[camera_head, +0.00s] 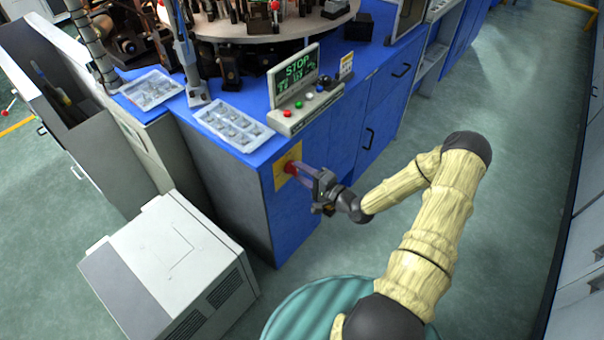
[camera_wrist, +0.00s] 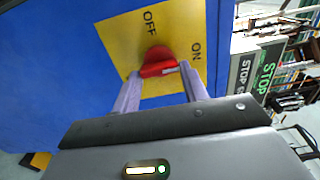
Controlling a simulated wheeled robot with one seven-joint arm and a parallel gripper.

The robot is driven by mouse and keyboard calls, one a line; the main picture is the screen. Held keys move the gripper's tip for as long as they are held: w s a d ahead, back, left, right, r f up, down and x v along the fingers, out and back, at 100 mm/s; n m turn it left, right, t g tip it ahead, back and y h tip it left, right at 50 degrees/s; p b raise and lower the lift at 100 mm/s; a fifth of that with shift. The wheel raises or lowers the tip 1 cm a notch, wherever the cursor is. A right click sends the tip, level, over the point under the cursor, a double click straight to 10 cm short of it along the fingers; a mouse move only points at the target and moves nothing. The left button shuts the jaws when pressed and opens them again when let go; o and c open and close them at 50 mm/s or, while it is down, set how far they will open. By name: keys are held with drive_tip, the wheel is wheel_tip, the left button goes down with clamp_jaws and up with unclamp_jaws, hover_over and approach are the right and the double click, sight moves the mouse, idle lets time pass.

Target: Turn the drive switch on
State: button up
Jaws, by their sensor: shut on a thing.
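The drive switch is a red knob (camera_wrist: 158,64) on a yellow plate (camera_wrist: 118,32) marked OFF and ON, on the blue front of the machine cabinet. In the wrist view my gripper (camera_wrist: 160,76) has its two fingers on either side of the knob, shut on it. The knob's white mark points toward the ON side, but its exact setting is hard to tell. In the head view the yellow plate (camera_head: 278,176) and red knob (camera_head: 290,167) show at the cabinet's upper corner, with my gripper (camera_head: 297,170) at the knob.
A control box (camera_head: 290,118) with a green STOP display (camera_head: 297,75) and coloured buttons stands on the blue top above the switch. Two clear trays, one of them here (camera_head: 233,127), lie nearby. A grey box unit (camera_head: 160,260) stands on the floor. The floor to the right is clear.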

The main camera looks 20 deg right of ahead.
drive_tip(key=shift+s+f, duration=0.1)
drive_tip(key=shift+f, duration=0.05)
drive_tip(key=o, duration=1)
drive_tip(key=shift+d, duration=0.1)
drive_tip(key=v, duration=1.7)
drive_tip(key=shift+s, duration=0.15)
